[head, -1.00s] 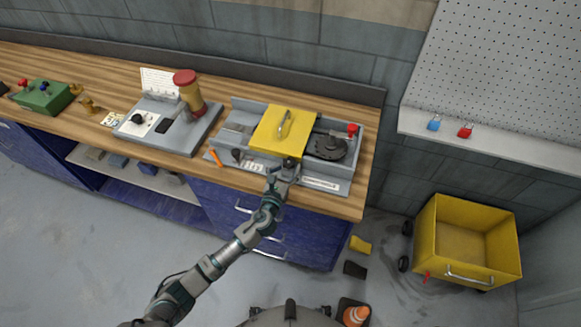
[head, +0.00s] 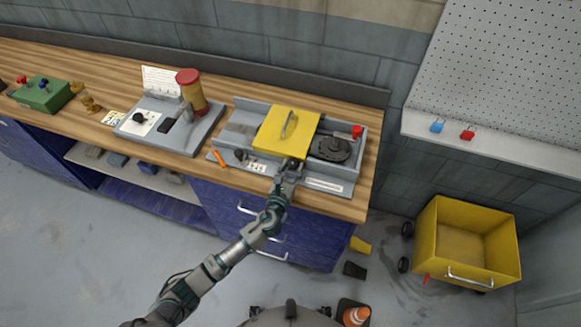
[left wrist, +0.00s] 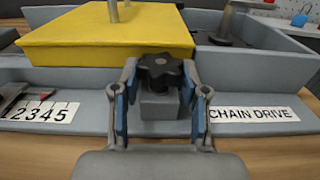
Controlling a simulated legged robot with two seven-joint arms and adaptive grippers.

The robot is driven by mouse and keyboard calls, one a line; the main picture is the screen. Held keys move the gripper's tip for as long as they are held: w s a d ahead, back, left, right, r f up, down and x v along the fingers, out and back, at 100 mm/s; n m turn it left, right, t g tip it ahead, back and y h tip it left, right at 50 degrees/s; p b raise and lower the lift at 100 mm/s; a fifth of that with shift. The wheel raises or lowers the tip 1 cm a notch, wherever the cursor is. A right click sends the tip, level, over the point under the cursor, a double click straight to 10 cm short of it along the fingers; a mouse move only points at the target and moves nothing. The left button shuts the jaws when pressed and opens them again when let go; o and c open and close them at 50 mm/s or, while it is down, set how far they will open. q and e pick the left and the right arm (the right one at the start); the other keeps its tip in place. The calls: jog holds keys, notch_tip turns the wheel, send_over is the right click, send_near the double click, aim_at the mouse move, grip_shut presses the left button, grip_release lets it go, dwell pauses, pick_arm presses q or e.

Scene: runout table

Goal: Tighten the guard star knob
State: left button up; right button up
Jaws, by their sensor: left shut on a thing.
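The guard star knob (left wrist: 160,72) is black with several lobes and sits on a small grey block at the front edge of the yellow guard (left wrist: 100,32). The yellow guard lies flat over the grey chain drive housing, and its handle shows in the head view (head: 289,125). My left gripper (left wrist: 159,88) is shut on the star knob, with a blue-padded finger on each side of it. In the head view my left gripper (head: 288,170) reaches the front of the guard and largely hides the knob. My right gripper is not in view.
A "CHAIN DRIVE" label (left wrist: 253,113) and a number plate (left wrist: 38,112) flank the knob. A dark round part (head: 331,148) and a red knob (head: 357,131) are right of the guard. An orange marker (head: 221,158) lies left. A yellow cart (head: 430,240) stands on the floor.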

pick_arm(q)
jog(key=shift+f, duration=0.15)
jog(key=shift+s+d, duration=0.1)
jog(key=shift+d, duration=0.1)
jog(key=shift+a+r+m+h+p, duration=0.2)
jog(key=shift+m+h+p, duration=0.15)
jog(key=shift+m+h, duration=0.2)
jog(key=shift+a+m+g+h, duration=0.1)
jog(key=shift+m+g+h, duration=0.25)
jog(key=shift+g+h, duration=0.25)
jog(key=shift+a+f+m+g+h, duration=0.15)
jog(key=shift+m+g+h, duration=0.25)
jog(key=shift+m+h, duration=0.35)
jog(key=shift+d, duration=0.2)
jog(key=o, duration=1)
jog(key=shift+o, duration=0.7)
jog(key=shift+a, duration=0.1)
jog(key=v, duration=1.1)
jog(key=shift+s+a, duration=0.2)
jog(key=shift+a, duration=0.25)
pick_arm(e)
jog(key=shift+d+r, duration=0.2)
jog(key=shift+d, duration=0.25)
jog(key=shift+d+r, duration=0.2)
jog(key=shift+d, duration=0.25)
